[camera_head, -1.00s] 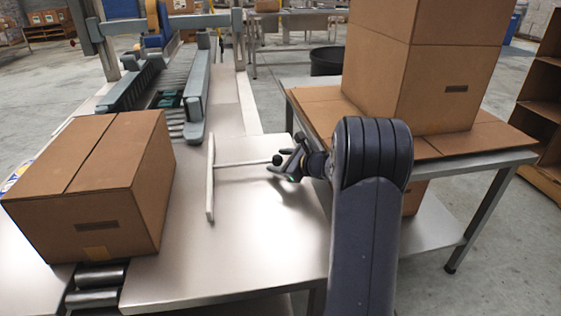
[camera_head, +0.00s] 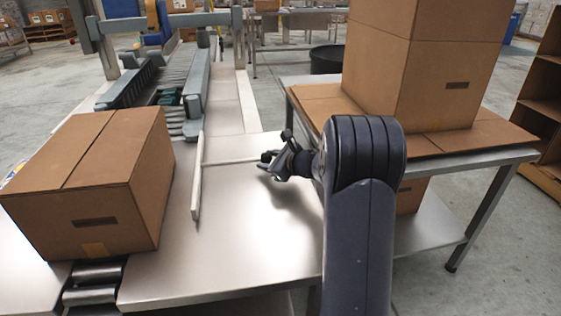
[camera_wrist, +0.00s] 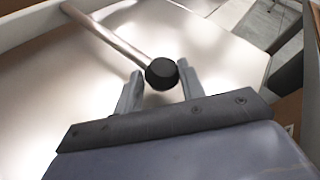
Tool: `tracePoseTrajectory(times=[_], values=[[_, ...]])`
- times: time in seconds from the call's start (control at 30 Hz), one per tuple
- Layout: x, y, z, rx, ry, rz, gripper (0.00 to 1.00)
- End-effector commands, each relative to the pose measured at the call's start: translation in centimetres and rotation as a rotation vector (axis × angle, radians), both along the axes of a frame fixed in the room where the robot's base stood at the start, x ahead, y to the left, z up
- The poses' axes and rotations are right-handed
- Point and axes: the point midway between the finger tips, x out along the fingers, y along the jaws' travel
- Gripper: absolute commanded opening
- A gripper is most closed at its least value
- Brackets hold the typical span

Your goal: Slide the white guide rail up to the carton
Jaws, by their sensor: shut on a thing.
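The white guide rail (camera_head: 197,180) stands on the steel table to the right of the closed brown carton (camera_head: 95,180), with a narrow gap between them. A thin rod runs right from the rail to a black knob (camera_head: 267,156). My gripper (camera_head: 270,165) is shut on the knob at the rod's end. In the wrist view the knob (camera_wrist: 162,73) sits between the two fingertips (camera_wrist: 160,80), and the rod (camera_wrist: 110,35) leads away to the rail at the upper left.
The carton rests on rollers (camera_head: 95,275) at the left. The steel table (camera_head: 245,240) is clear in front of the rod. At the right, a tall stacked box (camera_head: 425,70) stands on another table. A conveyor (camera_head: 150,90) lies behind.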

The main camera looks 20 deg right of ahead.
Motion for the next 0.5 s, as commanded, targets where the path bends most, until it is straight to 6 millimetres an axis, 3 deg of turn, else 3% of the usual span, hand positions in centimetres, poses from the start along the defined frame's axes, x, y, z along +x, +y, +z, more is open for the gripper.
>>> tracePoseTrajectory(times=[0.03, 0.2, 0.5], values=[[0.6, 1.9, 0.6, 0.007, -0.019, 0.01, 0.0], [1.3, 5.3, 0.7, 0.008, -0.019, 0.009, 0.0], [1.5, 6.4, 1.0, 0.009, -0.018, 0.004, 0.0]])
